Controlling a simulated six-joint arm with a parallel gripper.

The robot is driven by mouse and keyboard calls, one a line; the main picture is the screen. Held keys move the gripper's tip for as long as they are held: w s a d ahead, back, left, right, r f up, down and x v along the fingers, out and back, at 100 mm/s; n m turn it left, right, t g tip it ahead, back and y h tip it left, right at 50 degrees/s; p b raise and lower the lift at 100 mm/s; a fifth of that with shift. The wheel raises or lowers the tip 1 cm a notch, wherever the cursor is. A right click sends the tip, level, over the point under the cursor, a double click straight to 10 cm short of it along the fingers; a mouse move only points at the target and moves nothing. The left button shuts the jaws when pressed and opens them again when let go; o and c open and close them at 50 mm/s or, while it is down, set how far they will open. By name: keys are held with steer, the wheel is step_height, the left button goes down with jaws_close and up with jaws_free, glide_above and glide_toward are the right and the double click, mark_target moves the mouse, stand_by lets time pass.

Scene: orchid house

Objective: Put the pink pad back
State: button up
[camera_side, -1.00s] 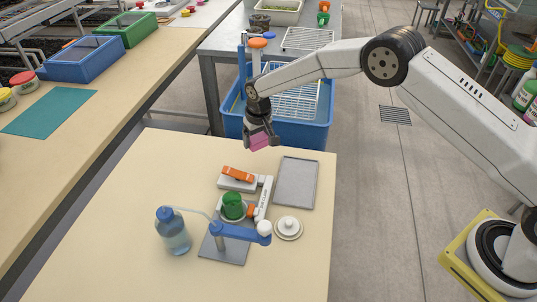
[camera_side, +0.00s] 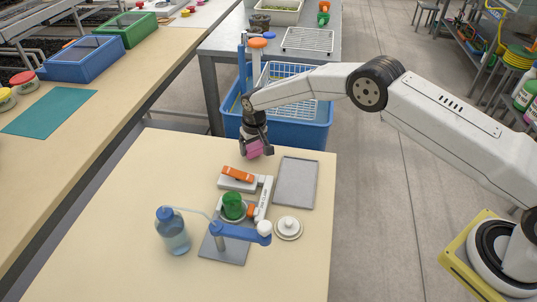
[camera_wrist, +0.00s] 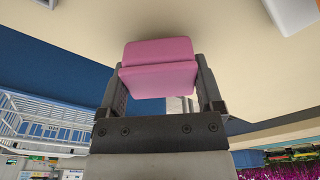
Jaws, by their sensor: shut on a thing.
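My gripper (camera_side: 254,145) is shut on the pink pad (camera_side: 254,152) and holds it above the far edge of the cream table. In the wrist view the pink pad (camera_wrist: 158,64) sits between the two dark fingers of my gripper (camera_wrist: 160,82). The pad looks like a thick block with a ridge or step across it. On the table below and nearer the side camera stands a small white-and-orange device (camera_side: 238,178), with a green piece (camera_side: 233,206) beside it.
A grey tray (camera_side: 297,183) lies to the right of the device. A blue-armed stand (camera_side: 240,231), a blue-capped bottle (camera_side: 173,232) and a white round lid (camera_side: 288,228) are nearer the camera. A blue crate (camera_side: 312,135) stands behind. The table's left part is clear.

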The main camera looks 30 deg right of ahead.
mark_target(256, 147)
steer(key=shift+f, duration=0.4)
steer(key=shift+f, duration=0.2)
steer(key=o, duration=1)
steer(key=shift+c, duration=0.2)
steer(key=shift+r, duration=0.15)
step_height(256, 147, up, 12)
steer(key=s, duration=0.1)
steer(key=shift+s, duration=0.2)
